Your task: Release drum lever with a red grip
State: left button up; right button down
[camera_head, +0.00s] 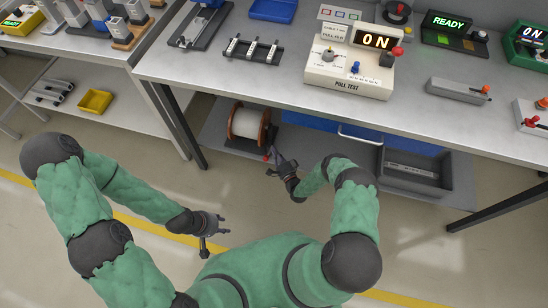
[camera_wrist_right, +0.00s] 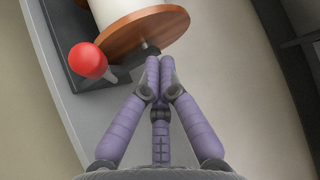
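The drum (camera_head: 247,123) is a pale spool with brown flanges on the shelf below the bench. Its lever's red grip (camera_head: 266,157) shows small beside my right gripper (camera_head: 276,162). In the right wrist view, the red grip (camera_wrist_right: 88,61) is a round ball on a short grey rod, left of my fingers and near the brown flange (camera_wrist_right: 135,35). There my right gripper (camera_wrist_right: 160,62) has its fingertips together, with nothing visible between them, just below the flange and apart from the ball. My left gripper (camera_head: 215,232) is open and empty over the floor.
The bench top (camera_head: 300,92) above the drum carries a pull-test unit (camera_head: 348,80) and other devices. A grey bin (camera_head: 412,178) stands right of the drum under the bench. Bench legs (camera_head: 185,125) are left of the drum. Floor in front is clear.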

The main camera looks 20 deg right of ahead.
jog(key=s+d+f, duration=0.3)
jog(key=s+f, duration=0.3)
jog(key=shift+d, duration=0.15)
jog(key=shift+w, duration=0.1)
dwell(0.3)
jog(key=shift+f, duration=0.1)
